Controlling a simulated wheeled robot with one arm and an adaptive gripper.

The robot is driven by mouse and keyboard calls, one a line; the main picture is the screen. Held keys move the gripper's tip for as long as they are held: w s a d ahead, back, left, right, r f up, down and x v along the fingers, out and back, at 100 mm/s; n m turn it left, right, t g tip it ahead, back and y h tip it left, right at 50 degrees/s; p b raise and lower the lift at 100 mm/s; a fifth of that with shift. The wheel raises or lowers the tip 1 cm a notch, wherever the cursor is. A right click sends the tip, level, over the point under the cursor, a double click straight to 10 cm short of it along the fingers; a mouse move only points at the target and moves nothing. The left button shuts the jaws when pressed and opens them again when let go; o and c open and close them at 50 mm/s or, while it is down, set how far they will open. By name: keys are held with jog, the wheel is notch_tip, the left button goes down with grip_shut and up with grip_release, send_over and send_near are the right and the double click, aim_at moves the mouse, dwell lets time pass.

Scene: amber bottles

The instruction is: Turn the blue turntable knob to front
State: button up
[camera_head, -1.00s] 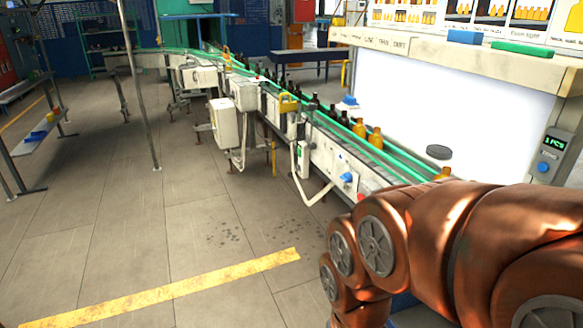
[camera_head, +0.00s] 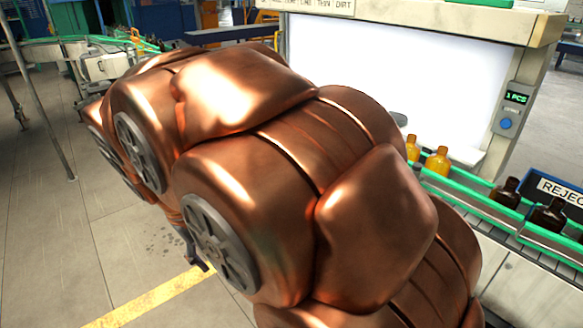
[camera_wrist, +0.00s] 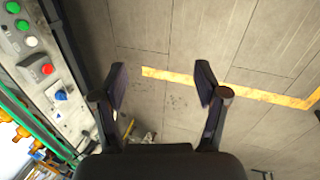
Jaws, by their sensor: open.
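My gripper (camera_wrist: 161,82) is open and empty in the wrist view, with bare floor between and beyond its fingers. A blue knob (camera_wrist: 61,95) sits on the pale conveyor side panel, left of the left finger and apart from it. Its pointing direction is too small to tell. Another blue knob (camera_head: 506,124) is under a small green-lit display on the inspection booth's post in the head view. Neither knob carries a readable turntable label. My copper arm covers the middle of the head view and hides much of the conveyor side.
A red button (camera_wrist: 47,69) and green buttons (camera_wrist: 22,25) are on the panel near the knob. Amber bottles (camera_head: 438,162) and dark bottles (camera_head: 508,192) stand on the green-railed conveyor, beside a REJECT bin (camera_head: 543,183). Open floor (camera_head: 60,230) lies left.

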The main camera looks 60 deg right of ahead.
jog(key=w+d+f+m+h+b, duration=0.2)
jog(key=w+d+m+h+b, duration=0.75)
jog(key=w+d+b, duration=1.65)
jog(key=w+d+f+m+h, duration=0.1)
jog(key=w+d+f+h, duration=0.2)
jog(key=d, duration=0.5)
jog(key=w+d+f+m+h, duration=0.1)
jog(key=w+d+f+m, duration=0.2)
jog(key=d, duration=0.5)
jog(key=s+d+f+m+g+b, duration=0.45)
jog(key=s+d+f+b, duration=0.2)
jog(key=s+f, duration=0.2)
jog(key=shift+m+t+h, duration=0.35)
jog(key=shift+m, duration=0.05)
jog(key=shift+f+p+x, duration=0.2)
jog(key=shift+x, duration=1.25)
jog(key=shift+f+p+x, duration=0.15)
jog(key=shift+f+x, duration=0.05)
jog(key=shift+x, duration=1.25)
jog(key=shift+f+p+x, duration=0.2)
jog(key=shift+x, duration=1.25)
